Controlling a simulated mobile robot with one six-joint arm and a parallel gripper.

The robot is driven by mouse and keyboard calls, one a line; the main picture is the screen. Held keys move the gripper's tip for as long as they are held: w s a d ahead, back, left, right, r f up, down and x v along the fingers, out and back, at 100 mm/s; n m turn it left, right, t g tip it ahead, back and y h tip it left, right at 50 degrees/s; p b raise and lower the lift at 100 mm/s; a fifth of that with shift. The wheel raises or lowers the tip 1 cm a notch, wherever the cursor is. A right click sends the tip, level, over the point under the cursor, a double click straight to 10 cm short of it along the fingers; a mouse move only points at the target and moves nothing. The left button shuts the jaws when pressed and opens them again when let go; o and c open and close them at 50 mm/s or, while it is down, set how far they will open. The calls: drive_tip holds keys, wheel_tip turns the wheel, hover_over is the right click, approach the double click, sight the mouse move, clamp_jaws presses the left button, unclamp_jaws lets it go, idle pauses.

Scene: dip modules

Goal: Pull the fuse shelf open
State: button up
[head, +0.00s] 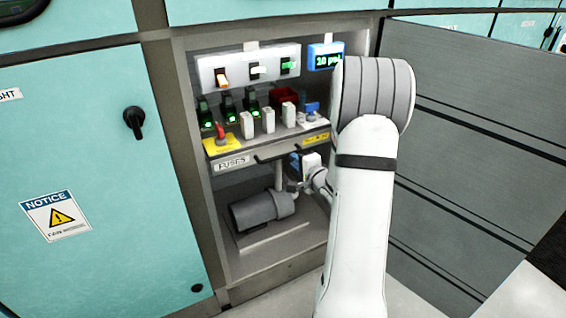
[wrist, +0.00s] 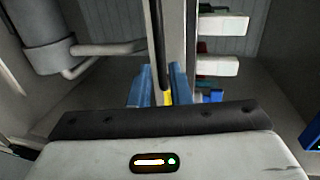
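The fuse shelf (head: 233,162) is in the open cabinet in the head view, its front edge labelled "FUSES". A dark bar handle (head: 268,156) runs along that edge. My gripper (head: 295,163) is at the shelf front, partly hidden by my arm; a blue finger and white body show just below the handle. In the wrist view, the blue fingers of my gripper (wrist: 161,86) stand apart, with the dark handle bar (wrist: 155,40) running in line with the gap between them. A sliver of yellow shows in the gap. Contact with the bar cannot be told.
White fuses (head: 268,120) and a red lever (head: 219,125) stand on the shelf. Switches (head: 226,77) and a blue display (head: 325,57) sit above. A grey motor (head: 263,210) lies below. The cabinet door (head: 470,130) stands open at the right.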

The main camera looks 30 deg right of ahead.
sight(287, 156)
drive_tip(key=b+x, duration=0.1)
drive_tip(key=x, duration=0.5)
drive_tip(key=shift+w+b, duration=0.3)
drive_tip(key=shift+b, duration=0.05)
clamp_jaws()
